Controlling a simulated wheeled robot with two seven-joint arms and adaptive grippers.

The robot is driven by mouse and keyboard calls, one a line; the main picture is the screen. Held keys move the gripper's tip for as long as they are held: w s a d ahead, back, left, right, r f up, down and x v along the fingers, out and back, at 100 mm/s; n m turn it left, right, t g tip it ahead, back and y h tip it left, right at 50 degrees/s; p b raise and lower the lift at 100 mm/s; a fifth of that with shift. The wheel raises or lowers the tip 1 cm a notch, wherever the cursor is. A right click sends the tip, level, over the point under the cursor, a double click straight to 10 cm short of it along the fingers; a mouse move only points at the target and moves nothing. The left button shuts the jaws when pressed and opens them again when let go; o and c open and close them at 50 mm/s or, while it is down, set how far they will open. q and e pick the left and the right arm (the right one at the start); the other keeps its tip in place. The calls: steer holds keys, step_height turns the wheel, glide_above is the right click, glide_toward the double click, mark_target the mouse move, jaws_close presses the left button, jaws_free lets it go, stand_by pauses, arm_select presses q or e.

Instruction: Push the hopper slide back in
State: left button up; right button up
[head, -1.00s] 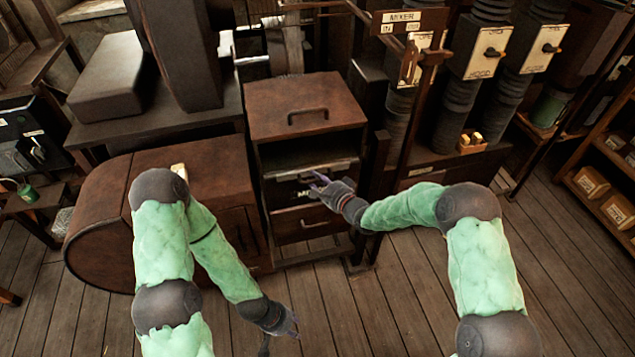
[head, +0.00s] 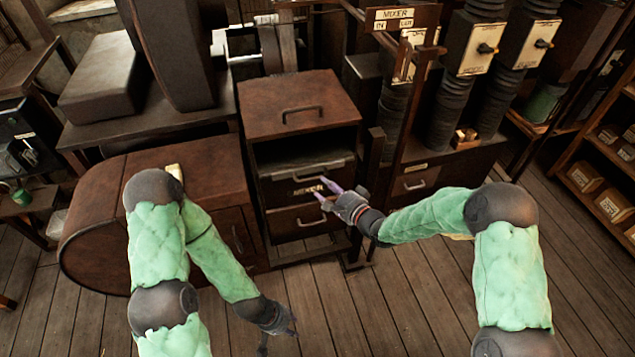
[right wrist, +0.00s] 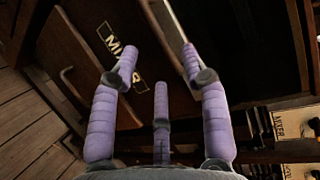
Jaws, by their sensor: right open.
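A brown cabinet (head: 300,108) stands in the middle of the head view, with a handle on its top panel. Below its dark opening, a dark front (head: 283,190) carries a label starting "MI"; a pale edge runs above it. I cannot tell for sure which part is the hopper slide. My right gripper (head: 324,193) is open and empty, its fingers pointing at the labelled front's right part. In the right wrist view the fingers (right wrist: 160,62) are spread before this front (right wrist: 88,14); contact cannot be told. My left gripper (head: 278,339) hangs low over the floor, fingers apart, empty.
A lower drawer (head: 300,220) with a handle is below the labelled front. A post with a "MIXER" sign (head: 402,17) stands just right of the cabinet, close to my right forearm. A rounded brown cabinet (head: 95,215) is at left. The floor in front is clear.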

steer(key=shift+v, duration=2.2)
steer(key=s+d+f+n+g+h, duration=0.25)
steer(key=s+f, duration=0.35)
steer(key=f, duration=0.3)
steer(key=s+d+f+n+g+h, duration=0.1)
steer(key=s+d+f+g+h, duration=0.15)
steer(key=s+f, duration=0.45)
steer(key=s+f+n+g, duration=0.2)
steer(key=s+f+g, duration=0.1)
steer(key=s, duration=0.5)
steer(key=s+d+f+n+g+h, duration=0.1)
steer(key=s+f+n+g, duration=0.2)
steer(key=s+f, duration=0.3)
steer(key=s, duration=0.2)
steer(key=shift+s+d+g, duration=0.3)
